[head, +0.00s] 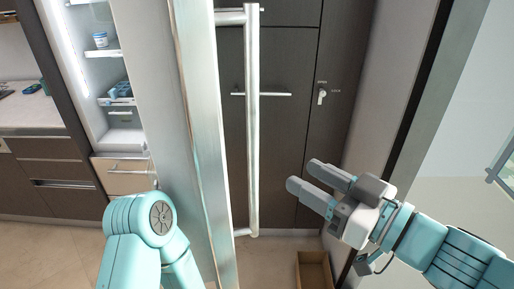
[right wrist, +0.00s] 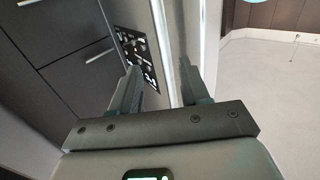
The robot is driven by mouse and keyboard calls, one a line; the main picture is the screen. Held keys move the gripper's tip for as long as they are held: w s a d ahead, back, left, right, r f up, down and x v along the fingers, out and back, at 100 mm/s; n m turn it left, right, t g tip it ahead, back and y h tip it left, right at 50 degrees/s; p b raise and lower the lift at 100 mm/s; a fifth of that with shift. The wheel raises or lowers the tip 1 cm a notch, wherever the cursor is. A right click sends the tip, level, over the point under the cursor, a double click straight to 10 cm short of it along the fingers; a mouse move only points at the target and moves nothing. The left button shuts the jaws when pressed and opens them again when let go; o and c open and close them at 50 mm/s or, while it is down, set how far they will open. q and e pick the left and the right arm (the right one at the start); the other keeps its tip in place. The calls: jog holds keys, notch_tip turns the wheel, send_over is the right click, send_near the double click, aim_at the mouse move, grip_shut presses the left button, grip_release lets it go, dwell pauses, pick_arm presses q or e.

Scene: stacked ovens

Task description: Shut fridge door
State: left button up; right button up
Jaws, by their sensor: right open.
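The fridge door (head: 200,110) stands open in the head view, seen nearly edge-on. Its long upright metal handle (head: 252,120) is on the right side. Left of the door, the lit fridge inside (head: 100,85) shows shelves with a few items. My right gripper (head: 304,175) is open and empty, right of the handle and apart from it. In the right wrist view its two fingers (right wrist: 162,88) are spread before a pale upright surface; I cannot tell whether they touch it. My left arm is at the lower left by the door; its gripper is hidden.
Dark cabinets (head: 285,60) with a bar handle stand behind the door. An open wooden box or drawer (head: 314,270) is low on the floor side. A pale wall and glass pane (head: 460,120) are at the right. A counter (head: 30,110) is at the far left.

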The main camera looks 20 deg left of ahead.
aim_at(258, 153)
jog(key=x, duration=1.1)
jog(key=shift+s+a, duration=0.15)
jog(key=shift+a, duration=0.6)
jog(key=shift+w, duration=0.2)
jog(key=shift+d, duration=0.1)
grip_shut()
